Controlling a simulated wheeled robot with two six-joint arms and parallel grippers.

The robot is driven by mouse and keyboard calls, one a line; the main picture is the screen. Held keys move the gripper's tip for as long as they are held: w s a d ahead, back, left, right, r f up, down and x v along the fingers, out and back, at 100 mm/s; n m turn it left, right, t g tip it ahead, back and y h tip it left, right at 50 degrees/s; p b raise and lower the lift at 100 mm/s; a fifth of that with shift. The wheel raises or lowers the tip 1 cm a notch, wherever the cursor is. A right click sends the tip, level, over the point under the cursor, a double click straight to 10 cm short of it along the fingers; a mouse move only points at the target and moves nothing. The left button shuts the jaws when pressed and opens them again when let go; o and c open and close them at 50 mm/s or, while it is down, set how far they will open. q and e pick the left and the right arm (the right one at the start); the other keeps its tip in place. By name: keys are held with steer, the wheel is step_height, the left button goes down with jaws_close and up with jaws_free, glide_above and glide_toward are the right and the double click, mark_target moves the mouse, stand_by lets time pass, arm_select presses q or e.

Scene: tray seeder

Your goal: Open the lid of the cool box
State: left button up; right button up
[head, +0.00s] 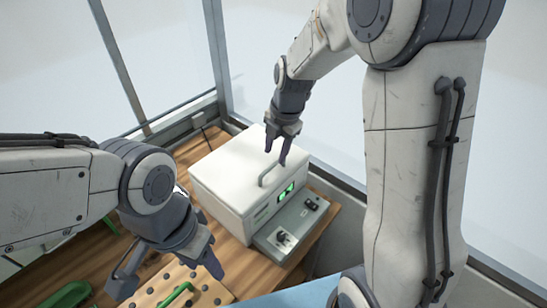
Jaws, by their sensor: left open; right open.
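The cool box (212,198) is a white box on the wooden bench in the middle of the head view. Its white lid (222,170) lies shut on top, with a pale bar handle (268,174) near the edge above the green display. My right gripper (276,157) is open and points down at the far end of the handle; I cannot tell whether its fingers are around the handle or just above it. My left gripper (167,276) is open and empty, low at the front left, apart from the cool box and above a board with holes.
A grey control panel (300,222) with switches juts from the box's front. The holed board (205,292) carries a green handle (176,294). A green object (68,296) lies at lower left and a blue surface (305,293) at the bottom. Window frames stand behind the bench (195,148).

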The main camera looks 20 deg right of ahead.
mark_target(272, 165)
steer(key=shift+w+a+f+p, duration=0.1)
steer(key=shift+w+f+p, duration=0.05)
steer(key=shift+f, duration=0.6)
steer(key=shift+w+a+f+p, duration=0.1)
steer(key=shift+f+p, duration=0.05)
steer(key=shift+f, duration=0.65)
steer(key=shift+w+a+f+p, duration=0.1)
steer(key=shift+w+f+p, duration=0.05)
steer(key=shift+f, duration=0.6)
steer(key=shift+c, duration=0.3)
jaws_close()
steer(key=shift+w+r, duration=0.1)
